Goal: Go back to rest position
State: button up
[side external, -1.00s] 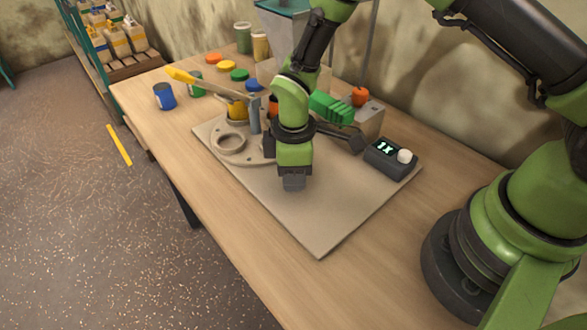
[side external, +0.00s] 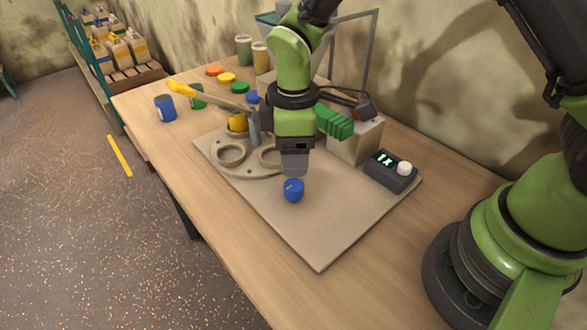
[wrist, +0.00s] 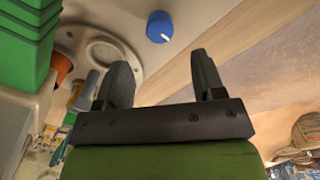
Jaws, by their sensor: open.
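My gripper (side external: 294,163) points down above the beige board (side external: 320,235), with the arm rising behind it. In the wrist view its two dark fingers (wrist: 163,72) stand apart with nothing between them. A blue knob (side external: 293,190) with a white mark sits on the board just below the gripper, apart from it. The knob also shows in the wrist view (wrist: 160,27), beyond the fingertips.
A control box reading "1X" (side external: 388,172) is at right. The board's front is clear.

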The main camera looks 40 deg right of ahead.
jog(key=shift+r, duration=1.05)
